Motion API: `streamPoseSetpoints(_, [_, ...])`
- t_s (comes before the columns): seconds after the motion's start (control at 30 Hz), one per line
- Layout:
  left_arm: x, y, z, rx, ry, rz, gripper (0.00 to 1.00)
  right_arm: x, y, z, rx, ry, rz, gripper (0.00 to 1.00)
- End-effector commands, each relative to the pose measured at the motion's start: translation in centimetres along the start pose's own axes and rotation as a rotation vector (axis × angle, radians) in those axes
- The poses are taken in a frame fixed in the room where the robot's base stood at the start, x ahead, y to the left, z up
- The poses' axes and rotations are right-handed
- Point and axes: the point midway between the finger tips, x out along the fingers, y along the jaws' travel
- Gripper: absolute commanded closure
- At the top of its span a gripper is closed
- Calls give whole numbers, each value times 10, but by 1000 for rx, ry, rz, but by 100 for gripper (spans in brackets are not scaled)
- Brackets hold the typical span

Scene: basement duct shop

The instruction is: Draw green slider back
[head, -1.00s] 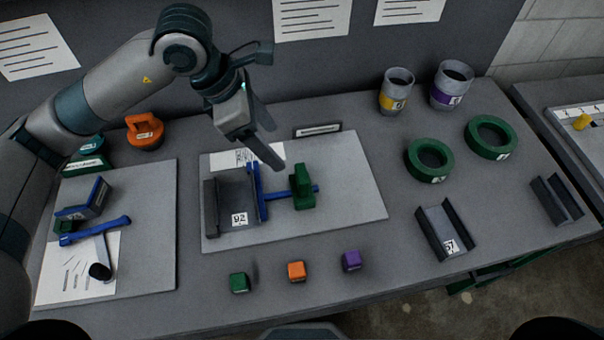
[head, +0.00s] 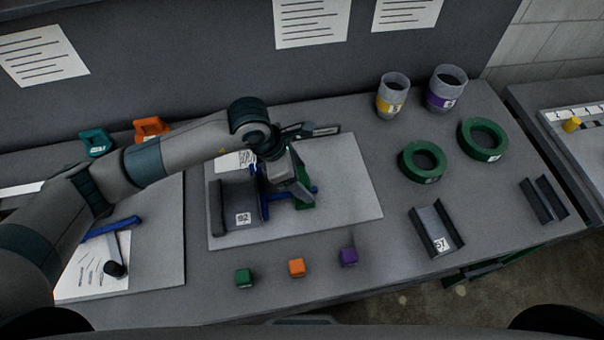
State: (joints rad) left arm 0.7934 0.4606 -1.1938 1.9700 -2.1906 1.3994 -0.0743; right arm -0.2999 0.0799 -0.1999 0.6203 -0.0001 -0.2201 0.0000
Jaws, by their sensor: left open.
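The green slider (head: 306,197) stands upright on a blue rod (head: 277,196), to the right of the grey channel labelled 92 (head: 236,208). My left gripper (head: 302,194) is open and low over the slider, and its fingers hide much of it. I cannot tell whether the fingers touch it. The blue upright plate beside the channel is partly hidden by my gripper. All of these are on the light grey board (head: 350,190). My right gripper is not in view.
Green (head: 244,278), orange (head: 296,267) and purple (head: 348,257) cubes lie in front of the board. Orange (head: 151,128) and teal (head: 96,142) items sit behind my left arm.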

Motion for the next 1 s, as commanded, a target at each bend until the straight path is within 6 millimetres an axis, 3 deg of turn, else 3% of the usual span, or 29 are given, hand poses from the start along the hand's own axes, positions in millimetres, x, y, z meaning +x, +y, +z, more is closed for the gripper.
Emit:
streamPoseSetpoints(0.43, [9, 0, 0, 0, 0, 0, 34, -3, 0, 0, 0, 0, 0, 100])
streamPoseSetpoints(0.6, [8, 0, 0, 0, 0, 0, 75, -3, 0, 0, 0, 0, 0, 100])
streamPoseSetpoints(0.7, [8, 0, 0, 0, 0, 0, 93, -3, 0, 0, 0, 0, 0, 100])
streamPoseSetpoints(1.0, [20, 0, 17, 3, -3, 1, 93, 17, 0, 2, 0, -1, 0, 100])
